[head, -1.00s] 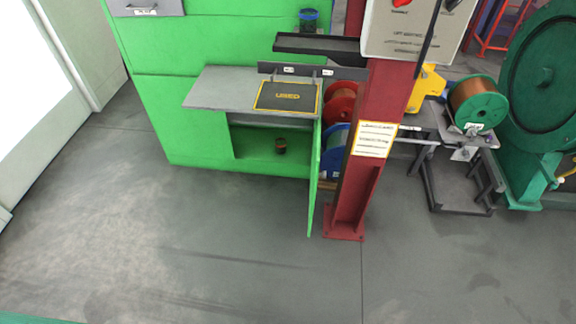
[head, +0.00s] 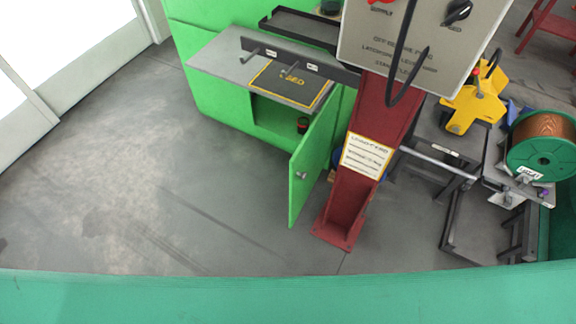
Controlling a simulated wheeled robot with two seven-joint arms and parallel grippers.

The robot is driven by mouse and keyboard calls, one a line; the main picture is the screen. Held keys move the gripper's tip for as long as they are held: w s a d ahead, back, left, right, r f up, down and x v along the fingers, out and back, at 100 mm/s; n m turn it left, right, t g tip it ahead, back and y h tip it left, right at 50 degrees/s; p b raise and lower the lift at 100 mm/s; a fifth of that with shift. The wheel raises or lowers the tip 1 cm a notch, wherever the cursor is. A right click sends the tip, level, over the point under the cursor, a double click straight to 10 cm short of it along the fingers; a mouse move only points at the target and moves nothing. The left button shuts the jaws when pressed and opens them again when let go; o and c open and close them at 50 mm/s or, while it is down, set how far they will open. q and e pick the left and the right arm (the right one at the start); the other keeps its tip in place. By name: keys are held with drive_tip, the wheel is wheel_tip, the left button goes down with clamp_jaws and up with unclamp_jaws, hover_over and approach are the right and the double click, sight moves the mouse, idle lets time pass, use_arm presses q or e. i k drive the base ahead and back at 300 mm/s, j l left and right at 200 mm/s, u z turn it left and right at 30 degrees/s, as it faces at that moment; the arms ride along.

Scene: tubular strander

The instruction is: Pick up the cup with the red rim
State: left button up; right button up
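A small dark cup with a red rim (head: 303,125) stands inside the open compartment of the green cabinet (head: 215,105), below the grey worktop. It is small in the head view, and the cabinet door stands open just to its right. A second dark cup (head: 331,7) stands by the black tray at the top edge, partly cut off. Neither of my grippers is in view.
The open green door (head: 312,170) juts toward me beside the red post (head: 365,150), which carries a grey control box (head: 420,40). A wire spool (head: 540,145) is at right. Grey floor at left is clear. A teal band (head: 288,298) crosses the bottom.

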sight(304, 122)
drive_tip(key=z, duration=0.15)
drive_tip(key=j+z, duration=0.1)
drive_tip(key=j, duration=0.25)
drive_tip(key=k+j+z, duration=0.15)
drive_tip(key=j, duration=0.2)
drive_tip(key=j+z, duration=0.1)
drive_tip(key=j, duration=0.25)
drive_tip(key=i+j, duration=0.55)
